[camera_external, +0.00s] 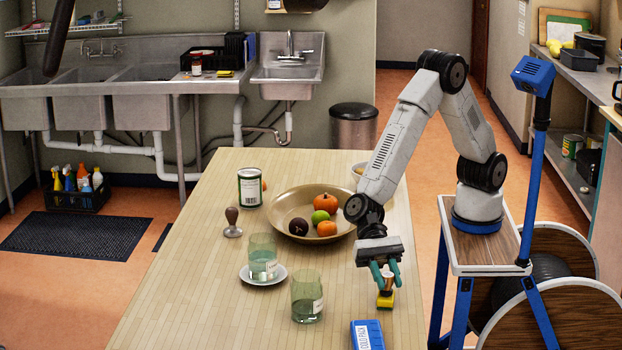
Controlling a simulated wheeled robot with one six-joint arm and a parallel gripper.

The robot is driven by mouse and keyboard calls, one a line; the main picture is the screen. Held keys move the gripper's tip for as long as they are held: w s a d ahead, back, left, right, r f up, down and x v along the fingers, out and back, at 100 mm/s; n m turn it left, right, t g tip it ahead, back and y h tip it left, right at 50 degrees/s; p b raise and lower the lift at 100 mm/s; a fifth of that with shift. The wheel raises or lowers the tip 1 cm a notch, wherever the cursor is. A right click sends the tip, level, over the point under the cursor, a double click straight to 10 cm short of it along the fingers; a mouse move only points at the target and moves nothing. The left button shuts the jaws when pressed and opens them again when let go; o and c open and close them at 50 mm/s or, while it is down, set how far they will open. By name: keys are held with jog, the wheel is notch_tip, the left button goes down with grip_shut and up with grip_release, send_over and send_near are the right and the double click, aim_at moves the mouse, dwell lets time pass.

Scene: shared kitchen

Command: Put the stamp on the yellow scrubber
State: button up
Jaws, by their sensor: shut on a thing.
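My gripper (386,278) points down at the right side of the wooden table. Its teal fingers are shut on a small brown and pale object, which looks like the stamp (388,284). The fingers hide part of it. The yellow scrubber (385,301), with a dark layer, is directly below the stamp. The stamp's lower end meets the scrubber's top in the picture; I cannot tell whether they touch or a small gap is left.
A blue cold pack (367,335) lies in front of the scrubber. Two greenish glasses (307,296) (263,257) are to the left, one on a saucer (244,273). A fruit bowl (282,204), a can (249,187) and a wooden-handled tamper-like tool (233,224) stand farther back.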

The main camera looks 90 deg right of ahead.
jog(key=o, duration=1)
jog(key=shift+f, duration=0.1)
jog(key=shift+r, duration=0.2)
jog(key=shift+v, duration=6)
jog(key=shift+s, duration=0.1)
